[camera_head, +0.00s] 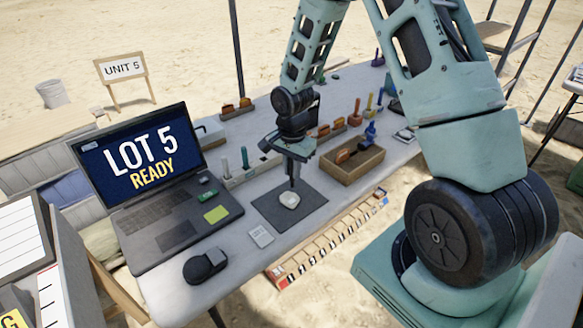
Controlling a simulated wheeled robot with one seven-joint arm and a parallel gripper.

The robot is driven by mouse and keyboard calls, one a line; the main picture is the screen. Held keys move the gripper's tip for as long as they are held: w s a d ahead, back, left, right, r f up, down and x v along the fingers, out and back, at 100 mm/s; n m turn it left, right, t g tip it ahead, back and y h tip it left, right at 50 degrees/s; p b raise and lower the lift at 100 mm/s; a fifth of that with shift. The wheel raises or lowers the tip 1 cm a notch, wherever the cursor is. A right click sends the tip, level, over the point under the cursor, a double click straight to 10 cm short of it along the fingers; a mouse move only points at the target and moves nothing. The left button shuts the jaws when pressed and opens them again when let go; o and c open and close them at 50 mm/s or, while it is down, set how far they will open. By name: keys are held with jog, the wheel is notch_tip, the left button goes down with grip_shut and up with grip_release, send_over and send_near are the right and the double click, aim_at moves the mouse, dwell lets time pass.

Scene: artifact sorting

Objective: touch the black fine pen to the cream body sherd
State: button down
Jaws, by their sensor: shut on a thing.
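The cream body sherd (289,200) lies on a dark grey mat (268,211) in the middle of the table. My gripper (292,172) points down just above the sherd. It is shut on the black fine pen (292,183), a thin dark upright shape below the fingers. The pen's lower end is at the sherd's upper edge in the picture. I cannot tell whether it touches the sherd or is a little above it.
A laptop (150,170) reading "LOT 5 READY" stands to the left. A black mouse (205,265) and a white card (261,236) lie in front. A wooden box (352,172) stands right of the mat. Pens stand in a holder (240,177) behind the mat.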

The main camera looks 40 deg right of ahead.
aim_at(292, 180)
jog(key=shift+f+b, duration=1.8)
jog(key=shift+f, duration=0.65)
jog(key=shift+f+b, duration=0.45)
jog(key=shift+f, duration=0.2)
dwell(0.5)
jog(key=shift+r+p, duration=3.25)
jog(key=shift+r, duration=0.8)
